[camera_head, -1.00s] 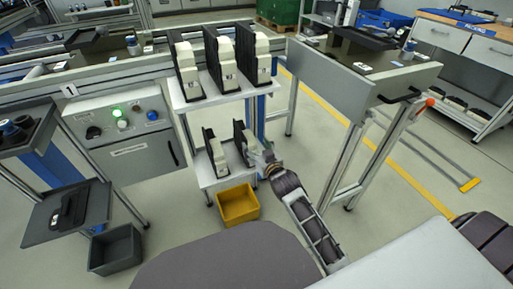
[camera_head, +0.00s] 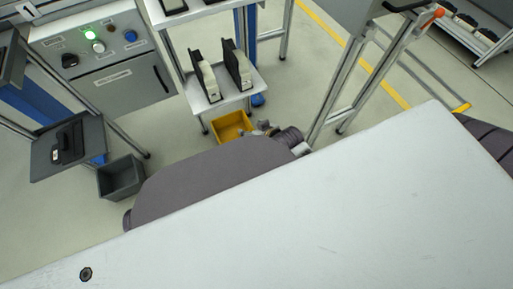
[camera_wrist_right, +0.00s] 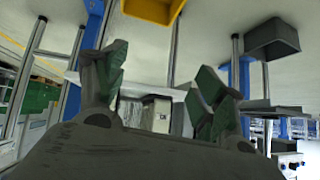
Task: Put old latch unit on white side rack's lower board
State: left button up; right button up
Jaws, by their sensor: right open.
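The white side rack's lower board (camera_head: 228,94) is in the upper middle of the head view. Two latch units, each with a black plate and a pale body, stand upright side by side on it: a left one (camera_head: 205,76) and a right one (camera_head: 238,66). I cannot tell by looks which is the old one. My right gripper (camera_head: 266,128) is low in front of the board, apart from both units. In the right wrist view its two fingers (camera_wrist_right: 160,90) are spread, with a pale latch unit (camera_wrist_right: 161,112) visible beyond them. My left gripper is not in view.
A yellow bin (camera_head: 231,124) sits on the floor below the lower board, close to my right gripper. A grey bin (camera_head: 121,178) stands left, near a dark tray (camera_head: 45,155) with a black part. A grey control box (camera_head: 105,65) is behind. A table leg (camera_head: 335,85) stands right.

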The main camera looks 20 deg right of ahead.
jog(key=s+a+f+g, duration=0.1)
jog(key=s+a+g, duration=0.1)
jog(key=s, duration=0.3)
jog(key=s+a+f+n+g+y, duration=0.1)
jog(key=s+f, duration=0.1)
jog(key=s, duration=0.4)
jog(key=shift+a+f+g, duration=0.15)
jog(key=shift+a+g, duration=0.25)
dwell(0.4)
